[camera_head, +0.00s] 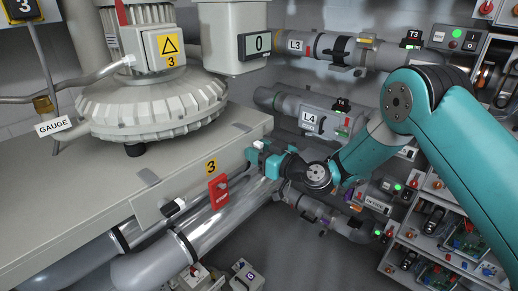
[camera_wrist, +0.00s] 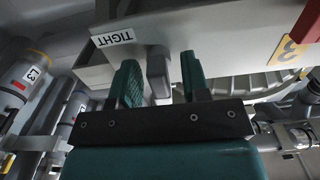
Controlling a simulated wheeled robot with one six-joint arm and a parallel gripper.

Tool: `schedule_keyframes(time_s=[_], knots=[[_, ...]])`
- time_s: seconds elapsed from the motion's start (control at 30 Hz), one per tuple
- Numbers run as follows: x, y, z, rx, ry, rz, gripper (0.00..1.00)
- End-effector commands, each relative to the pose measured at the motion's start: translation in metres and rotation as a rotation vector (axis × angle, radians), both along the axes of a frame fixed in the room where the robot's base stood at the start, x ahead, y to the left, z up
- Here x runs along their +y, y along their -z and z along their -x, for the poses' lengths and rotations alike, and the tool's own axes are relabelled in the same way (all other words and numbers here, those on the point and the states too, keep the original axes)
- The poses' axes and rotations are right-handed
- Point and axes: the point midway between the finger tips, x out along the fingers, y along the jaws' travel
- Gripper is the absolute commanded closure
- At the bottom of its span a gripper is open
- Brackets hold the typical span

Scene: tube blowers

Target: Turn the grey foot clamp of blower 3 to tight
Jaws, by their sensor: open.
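Blower 3 (camera_head: 150,95) stands on a grey bench (camera_head: 60,245), with a yellow "3" on the bench's front face. The grey foot clamp (camera_wrist: 158,75) hangs below the bench edge in the wrist view, to the right of a white "TIGHT" label (camera_wrist: 113,38). My gripper (camera_wrist: 159,72) is open, with one teal finger on each side of the clamp. I cannot tell whether either finger touches it. In the head view my gripper (camera_head: 264,163) is at the right end of the bench front and hides most of the clamp.
A red tag (camera_head: 219,191) hangs on the bench front, left of my gripper. Shiny pipes (camera_head: 225,225) run below the bench edge. Pipes labelled L3 (camera_head: 296,45) and L4 (camera_head: 310,120) are behind, and shelves of devices (camera_head: 440,240) stand at the right.

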Motion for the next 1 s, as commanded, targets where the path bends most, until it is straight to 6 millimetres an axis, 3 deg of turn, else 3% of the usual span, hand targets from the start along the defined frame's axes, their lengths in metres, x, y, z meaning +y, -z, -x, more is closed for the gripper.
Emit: schedule_keyframes(time_s=[0.07, 0.23, 0.67, 1.0], knots=[[-0.0003, -0.0001, 0.0000, 0.000, 0.000, 0.000, 0.60], [-0.0006, -0.0002, -0.0001, -0.001, 0.000, 0.001, 0.99], [-0.0011, 0.0012, -0.0004, 0.047, 0.001, -0.039, 1.00], [-0.0022, 0.0034, -0.0015, 0.246, 0.001, -0.195, 1.00]])
